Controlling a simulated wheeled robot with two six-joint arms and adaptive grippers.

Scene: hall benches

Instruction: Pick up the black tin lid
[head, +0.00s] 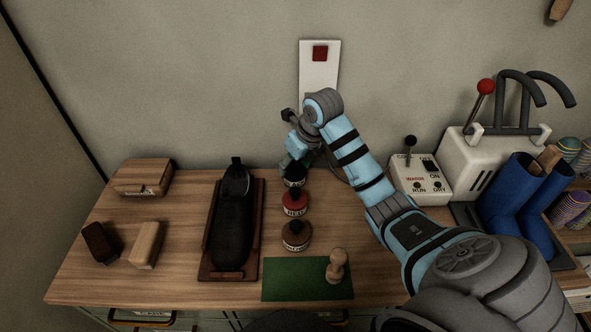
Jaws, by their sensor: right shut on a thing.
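The black tin (294,182) stands at the back of a row of three round tins on the wooden bench. Its dark lid (295,171) shows just below my right gripper (287,162), which hides part of it. My right gripper is shut on the lid's top, reached from above and behind the row. Whether the lid is apart from the tin is too small to tell. My left gripper is out of view.
A red tin (295,203) and a brown tin (296,237) stand in front. A black shoe (232,220) on a wooden tray is left. A green mat (280,280) with a wooden-handled dauber (337,265) lies in front. A switch box (421,182) and blue boots (515,200) are right.

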